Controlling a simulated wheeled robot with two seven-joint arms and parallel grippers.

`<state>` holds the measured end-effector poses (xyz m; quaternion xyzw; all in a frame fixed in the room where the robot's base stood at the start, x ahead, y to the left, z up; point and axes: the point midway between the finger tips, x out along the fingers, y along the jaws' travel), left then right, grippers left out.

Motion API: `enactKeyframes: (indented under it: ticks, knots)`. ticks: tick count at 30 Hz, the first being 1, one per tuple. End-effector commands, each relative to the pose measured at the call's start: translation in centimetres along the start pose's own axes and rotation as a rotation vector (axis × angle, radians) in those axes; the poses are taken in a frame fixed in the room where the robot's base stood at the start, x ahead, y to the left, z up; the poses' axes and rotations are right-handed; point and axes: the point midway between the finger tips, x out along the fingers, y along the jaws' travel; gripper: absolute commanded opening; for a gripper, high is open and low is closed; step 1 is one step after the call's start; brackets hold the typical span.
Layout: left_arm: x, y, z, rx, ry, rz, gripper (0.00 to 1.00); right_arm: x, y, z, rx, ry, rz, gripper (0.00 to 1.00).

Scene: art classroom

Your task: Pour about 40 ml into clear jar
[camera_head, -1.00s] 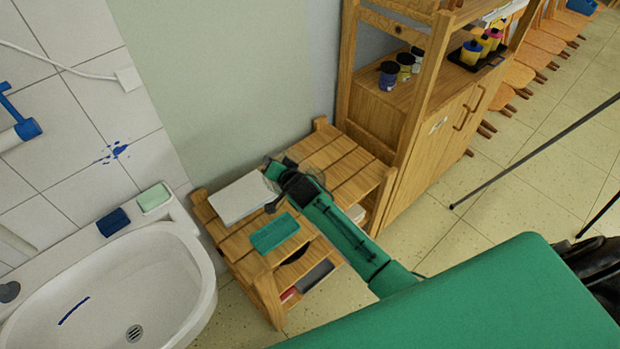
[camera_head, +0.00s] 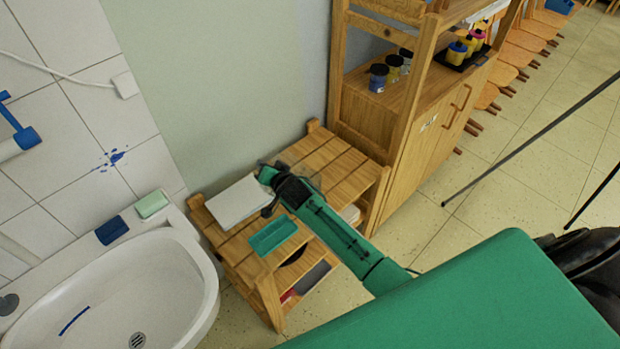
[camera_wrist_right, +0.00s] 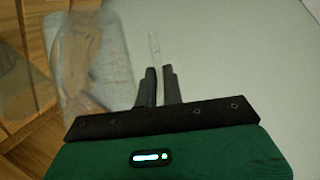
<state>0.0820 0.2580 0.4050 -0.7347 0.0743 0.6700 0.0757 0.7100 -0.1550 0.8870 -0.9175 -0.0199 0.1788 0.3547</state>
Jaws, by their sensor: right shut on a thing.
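My right gripper (camera_head: 272,190) is over the low wooden shelf, beside a white flat slab. In the right wrist view its two dark fingers (camera_wrist_right: 160,78) are close together on a thin pale strip (camera_wrist_right: 154,48), which sticks out past the fingertips. I cannot tell what vessel, if any, this strip belongs to. A see-through vessel (camera_wrist_right: 92,55) shows left of the fingers, and a second see-through shape (camera_wrist_right: 18,85) lies at the far left edge. Which of them is the clear jar, and any liquid level, I cannot tell. My left gripper is out of view.
The slatted wooden shelf (camera_head: 345,172) bears the white slab (camera_head: 238,203) and a green tray (camera_head: 272,236). A white sink (camera_head: 85,290) stands at the left. A tall wooden cabinet (camera_head: 400,125) with paint bottles (camera_head: 378,77) stands behind at the right.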

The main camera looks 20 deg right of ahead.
Motion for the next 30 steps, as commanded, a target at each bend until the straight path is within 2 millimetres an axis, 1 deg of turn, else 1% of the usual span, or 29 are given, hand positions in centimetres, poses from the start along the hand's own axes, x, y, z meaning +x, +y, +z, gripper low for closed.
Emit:
enactKeyframes:
  ticks: [13,30]
  knots:
    - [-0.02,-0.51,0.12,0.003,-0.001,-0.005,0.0,0.0,-0.08,-0.07,0.0,0.001,-0.002,0.0]
    - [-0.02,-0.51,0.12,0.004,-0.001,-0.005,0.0,0.0,-0.08,-0.07,0.0,0.001,-0.002,0.0]
